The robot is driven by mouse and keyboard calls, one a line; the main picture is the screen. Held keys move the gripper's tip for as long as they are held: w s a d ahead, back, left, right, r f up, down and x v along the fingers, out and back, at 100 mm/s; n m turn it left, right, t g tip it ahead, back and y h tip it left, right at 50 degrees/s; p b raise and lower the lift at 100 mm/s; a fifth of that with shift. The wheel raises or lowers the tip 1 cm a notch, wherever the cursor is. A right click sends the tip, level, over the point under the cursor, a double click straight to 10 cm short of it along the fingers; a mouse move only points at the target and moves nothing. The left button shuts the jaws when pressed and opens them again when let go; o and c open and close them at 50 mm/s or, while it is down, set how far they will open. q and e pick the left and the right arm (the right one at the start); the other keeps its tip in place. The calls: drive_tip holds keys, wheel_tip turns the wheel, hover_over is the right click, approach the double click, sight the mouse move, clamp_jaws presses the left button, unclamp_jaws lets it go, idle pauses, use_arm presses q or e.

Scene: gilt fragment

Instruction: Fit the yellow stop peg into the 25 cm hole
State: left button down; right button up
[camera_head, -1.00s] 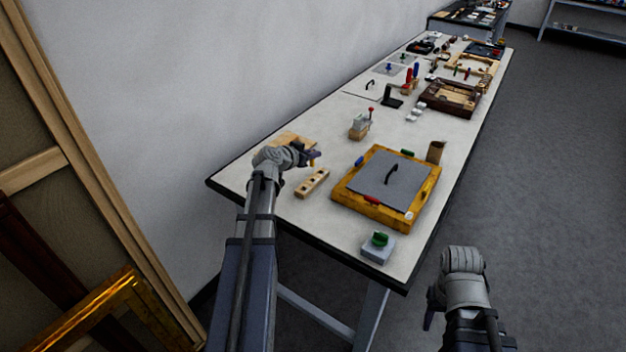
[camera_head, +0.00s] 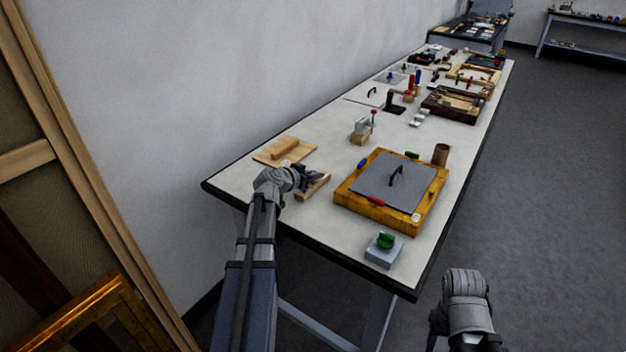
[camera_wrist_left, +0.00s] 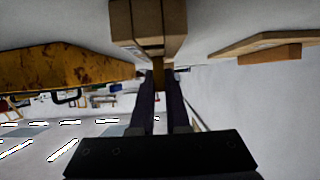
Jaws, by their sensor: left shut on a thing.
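My left gripper (camera_head: 308,180) is at the wooden strip (camera_head: 318,190), which showed a row of holes earlier and is now partly hidden by the gripper. In the left wrist view the fingers (camera_wrist_left: 159,92) are shut on the yellow stop peg (camera_wrist_left: 158,74), a small brownish-yellow piece between their tips. The strip (camera_wrist_left: 122,25) lies right beyond the tips. I cannot tell whether the peg is in a hole or only against the strip. No hole marks are readable. My right gripper (camera_head: 435,325) hangs off the table's right side, mostly hidden.
A gilt frame (camera_head: 347,205) with a grey panel lies right of the strip. A wooden board (camera_head: 268,156) with a block lies behind. A grey block with a green knob (camera_head: 384,248) sits at the front edge. A clamp-like tool (camera_head: 361,130) stands farther back.

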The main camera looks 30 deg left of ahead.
use_arm(q)
drive_tip(key=shift+f, duration=0.2)
drive_tip(key=c, duration=0.9)
unclamp_jaws()
drive_tip(key=shift+r, duration=0.1)
drive_tip(key=shift+r, duration=0.1)
drive_tip(key=shift+s+r, duration=0.15)
drive_tip(key=shift+r, duration=0.1)
drive_tip(key=p+v, duration=0.5)
drive_tip(key=v, duration=0.6)
drive_tip(key=shift+s+a, duration=0.1)
drive_tip(key=shift+s, duration=0.2)
